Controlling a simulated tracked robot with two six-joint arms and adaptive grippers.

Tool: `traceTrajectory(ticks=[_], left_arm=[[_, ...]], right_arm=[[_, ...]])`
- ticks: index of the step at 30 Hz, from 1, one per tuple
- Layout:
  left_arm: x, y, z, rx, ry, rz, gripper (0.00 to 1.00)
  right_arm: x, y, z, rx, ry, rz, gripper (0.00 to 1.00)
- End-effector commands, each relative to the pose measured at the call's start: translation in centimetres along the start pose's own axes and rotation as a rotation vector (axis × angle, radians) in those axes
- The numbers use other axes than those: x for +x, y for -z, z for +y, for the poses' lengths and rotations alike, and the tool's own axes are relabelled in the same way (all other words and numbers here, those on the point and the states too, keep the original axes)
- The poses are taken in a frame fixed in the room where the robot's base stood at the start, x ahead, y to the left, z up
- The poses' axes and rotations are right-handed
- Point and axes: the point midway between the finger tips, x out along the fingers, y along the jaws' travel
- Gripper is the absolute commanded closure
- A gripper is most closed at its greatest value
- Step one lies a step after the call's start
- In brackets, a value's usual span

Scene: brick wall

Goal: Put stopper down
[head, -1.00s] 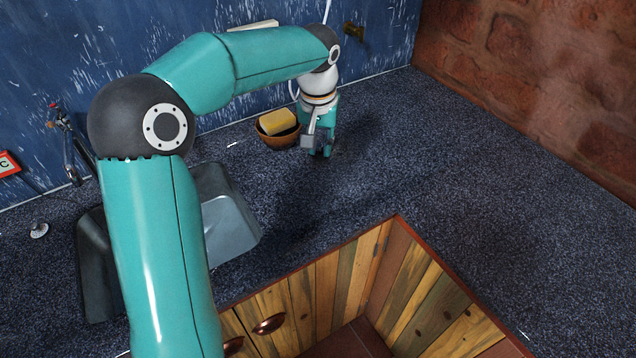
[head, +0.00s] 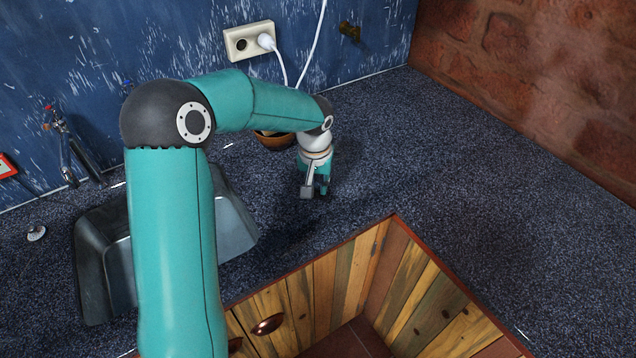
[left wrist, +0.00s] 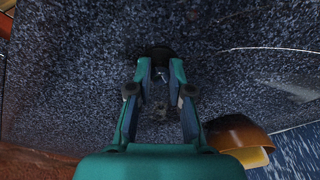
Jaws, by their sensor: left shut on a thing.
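My left gripper (head: 318,192) is low over the dark speckled counter, to the right of the sink. It also shows in the left wrist view (left wrist: 163,72), with its two fingers closed on the stopper. The stopper (left wrist: 159,51) is dark and round with a small shiny metal part between the fingertips. In the head view the stopper cannot be made out behind the fingers. I cannot tell whether it touches the counter (head: 430,150). My right gripper is not in view.
A brown bowl (head: 275,141) stands close behind my left gripper; it also shows in the left wrist view (left wrist: 236,132). The sink (head: 231,222) and tap (head: 62,140) are left. A small metal knob on a pale disc (head: 36,233) lies far left.

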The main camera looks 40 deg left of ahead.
Motion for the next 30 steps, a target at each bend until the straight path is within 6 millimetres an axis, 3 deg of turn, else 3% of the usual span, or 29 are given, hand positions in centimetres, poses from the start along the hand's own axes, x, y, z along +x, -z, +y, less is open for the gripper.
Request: traceTrajectory(ticks=[5,6,10,22,30], left_arm=[[0.3,0.0,0.0,0.000,0.000,0.001,1.00],[0.1,0.0,0.0,0.000,0.000,0.001,0.76],[0.1,0.0,0.0,0.000,0.000,0.001,0.55],[-0.3,0.1,0.0,0.000,0.000,0.002,0.55],[-4.5,0.2,0.1,0.001,-0.002,0.007,0.55]], right_arm=[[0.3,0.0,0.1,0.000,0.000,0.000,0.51],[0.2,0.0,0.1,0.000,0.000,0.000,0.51],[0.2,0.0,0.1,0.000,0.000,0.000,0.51],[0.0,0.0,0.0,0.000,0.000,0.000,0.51],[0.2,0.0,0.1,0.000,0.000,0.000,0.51]])
